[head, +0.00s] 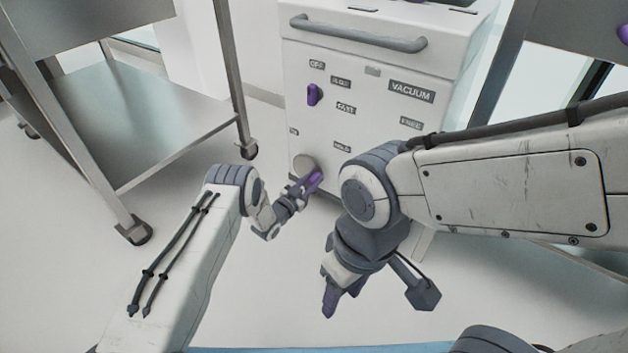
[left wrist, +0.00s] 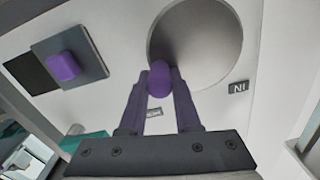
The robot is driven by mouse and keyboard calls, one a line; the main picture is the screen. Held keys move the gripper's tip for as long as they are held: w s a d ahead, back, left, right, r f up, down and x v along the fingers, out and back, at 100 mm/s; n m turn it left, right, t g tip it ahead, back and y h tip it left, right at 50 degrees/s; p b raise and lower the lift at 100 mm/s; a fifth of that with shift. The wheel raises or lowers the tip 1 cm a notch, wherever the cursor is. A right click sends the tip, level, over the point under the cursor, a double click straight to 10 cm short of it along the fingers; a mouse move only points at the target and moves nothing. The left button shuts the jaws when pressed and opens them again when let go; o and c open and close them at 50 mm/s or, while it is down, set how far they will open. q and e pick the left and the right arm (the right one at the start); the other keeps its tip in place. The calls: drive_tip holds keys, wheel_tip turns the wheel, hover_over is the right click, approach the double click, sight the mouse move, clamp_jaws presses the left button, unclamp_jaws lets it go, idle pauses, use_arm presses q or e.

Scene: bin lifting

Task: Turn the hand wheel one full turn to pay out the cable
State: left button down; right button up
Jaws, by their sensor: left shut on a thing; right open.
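The hand wheel shows as a round grey disc (head: 304,162) low on the front of a white machine (head: 360,70). It fills the upper middle of the left wrist view (left wrist: 205,35). A small rounded purple handle (left wrist: 159,78) is at the wheel's rim on its lower left side in that view. My left gripper (head: 314,181) is shut on this handle, one purple finger on each side; the left wrist view shows it too (left wrist: 158,88). In the head view the gripper hides the handle. My right gripper (head: 338,296) is open and empty, pointing down over the floor.
A purple knob (head: 314,94) sits higher on the machine's panel among several labels. A grey bar handle (head: 357,35) crosses its top. A metal shelf cart (head: 130,110) stands at the left, another metal frame (head: 500,60) at the right. The floor in front is clear.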

sight(312, 163)
use_arm(q)
drive_tip(key=n, duration=0.1)
drive_tip(key=r+n+p, duration=0.1)
drive_tip(key=n, duration=0.2)
drive_tip(key=shift+w+a+r+n, duration=0.15)
drive_tip(key=shift+a+r+n, duration=0.15)
drive_tip(key=shift+a, duration=0.1)
drive_tip(key=shift+w+a+r+n+p, duration=0.15)
drive_tip(key=shift+w+a+r+n, duration=0.05)
drive_tip(key=shift+n, duration=0.65)
drive_tip(key=shift+w+a+r+n+p, duration=0.15)
drive_tip(key=shift+a+r+n, duration=0.1)
drive_tip(key=shift+n, duration=0.55)
drive_tip(key=shift+w+a+r+n+p, duration=0.15)
drive_tip(key=shift+w+a+r+n, duration=0.05)
drive_tip(key=shift+n, duration=0.65)
drive_tip(key=c, duration=0.6)
unclamp_jaws()
drive_tip(key=shift+r, duration=0.1)
drive_tip(key=shift+a, duration=0.1)
drive_tip(key=shift+s+a+r+p, duration=0.1)
drive_tip(key=shift+s+a+p, duration=0.05)
drive_tip(key=shift+p, duration=0.15)
drive_tip(key=p+v, duration=0.5)
drive_tip(key=v, duration=0.5)
